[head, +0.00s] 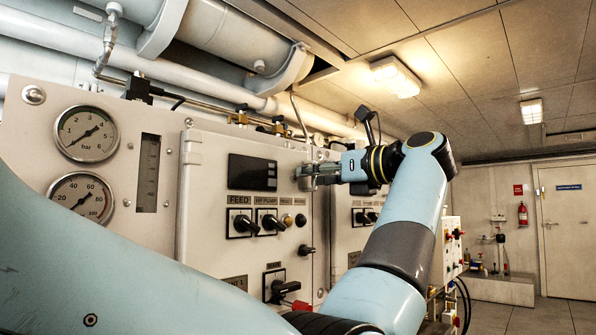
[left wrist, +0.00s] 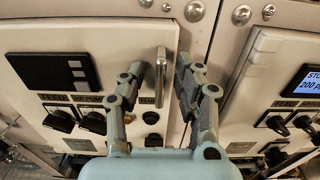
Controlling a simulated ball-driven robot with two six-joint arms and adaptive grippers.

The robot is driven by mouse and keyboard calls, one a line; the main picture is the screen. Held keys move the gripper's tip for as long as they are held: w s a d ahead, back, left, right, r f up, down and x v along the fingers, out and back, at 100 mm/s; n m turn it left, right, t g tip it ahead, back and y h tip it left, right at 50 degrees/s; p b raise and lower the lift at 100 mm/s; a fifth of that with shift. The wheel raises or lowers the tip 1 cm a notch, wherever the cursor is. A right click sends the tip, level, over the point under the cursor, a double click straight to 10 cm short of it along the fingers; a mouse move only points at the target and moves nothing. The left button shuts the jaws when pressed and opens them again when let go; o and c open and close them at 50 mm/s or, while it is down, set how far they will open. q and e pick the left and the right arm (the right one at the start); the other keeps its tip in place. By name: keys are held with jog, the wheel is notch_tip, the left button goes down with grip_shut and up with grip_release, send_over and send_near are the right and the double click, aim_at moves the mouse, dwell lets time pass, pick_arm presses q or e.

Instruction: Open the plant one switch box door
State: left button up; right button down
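The switch box door (head: 214,190) is a pale panel with a dark display and rotary switches, and it looks shut. It also shows at the left of the left wrist view (left wrist: 35,40). Its upright metal bar handle (left wrist: 160,76) stands near its right edge. My left gripper (head: 306,176) is at the door's upper right edge. My right gripper is not in view.
A second switch box (left wrist: 268,85) with a lit display adjoins on the right. Two round gauges (head: 87,134) sit left of the door. Pipes (head: 205,85) run overhead. Rotary switches (head: 279,285) stick out below the display. Open floor (head: 520,317) lies at the far right.

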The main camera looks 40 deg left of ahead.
pick_arm(q)
jog(key=shift+a, duration=0.2)
jog(key=shift+d, duration=0.15)
jog(key=shift+c, duration=0.6)
jog(key=c, duration=0.5)
jog(key=shift+w, duration=0.1)
grip_shut()
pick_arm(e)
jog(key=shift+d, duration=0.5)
